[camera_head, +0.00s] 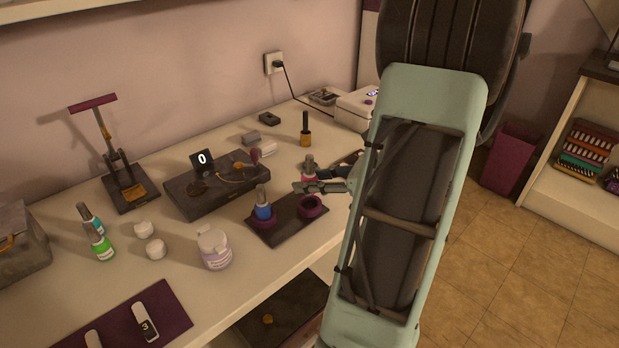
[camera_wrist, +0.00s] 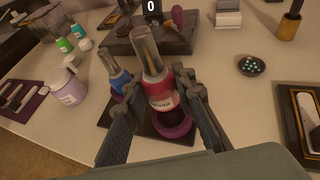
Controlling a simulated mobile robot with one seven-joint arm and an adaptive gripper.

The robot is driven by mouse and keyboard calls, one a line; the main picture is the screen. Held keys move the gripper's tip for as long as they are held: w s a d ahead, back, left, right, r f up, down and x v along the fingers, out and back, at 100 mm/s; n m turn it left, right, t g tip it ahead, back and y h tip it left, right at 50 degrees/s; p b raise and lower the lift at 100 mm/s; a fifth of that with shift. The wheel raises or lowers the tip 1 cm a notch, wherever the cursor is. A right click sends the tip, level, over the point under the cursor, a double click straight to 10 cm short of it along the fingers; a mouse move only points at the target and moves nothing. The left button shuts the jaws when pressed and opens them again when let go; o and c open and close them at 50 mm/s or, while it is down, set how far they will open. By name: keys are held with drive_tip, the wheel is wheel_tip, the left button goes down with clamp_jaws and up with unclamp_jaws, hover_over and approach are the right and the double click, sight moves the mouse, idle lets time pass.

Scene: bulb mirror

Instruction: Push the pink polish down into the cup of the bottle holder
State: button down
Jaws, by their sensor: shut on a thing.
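The pink polish (camera_wrist: 162,92), a red-pink bottle with a tall silver cap, is between the fingers of my gripper (camera_wrist: 155,88), which is shut on it. In the head view the pink polish (camera_head: 309,172) shows behind my gripper (camera_head: 322,185), partly hidden by the fingers. It appears held above the empty purple cup (camera_head: 312,206) of the dark bottle holder (camera_head: 288,226), apart from it. In the wrist view this cup (camera_wrist: 175,131) lies just below the bottle. A blue polish (camera_head: 263,207) stands in the holder's other purple cup.
A dark box with a "0" display (camera_head: 202,160) stands behind the holder. A lilac jar (camera_head: 214,250), white pots and green bottles stand to the left. A gold bottle with a black cap (camera_head: 305,133) stands behind. A dark dish of beads (camera_wrist: 251,66) lies to the right in the wrist view.

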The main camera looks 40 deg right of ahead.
drive_tip(key=shift+f+b, duration=0.55)
drive_tip(key=shift+f, duration=0.65)
drive_tip(key=shift+f+b, duration=0.35)
drive_tip(key=shift+f, duration=0.7)
idle(1.2)
drive_tip(key=c, duration=1.5)
unclamp_jaws()
drive_tip(key=shift+c, duration=0.2)
drive_tip(key=v, duration=1.2)
drive_tip(key=shift+r, duration=0.15)
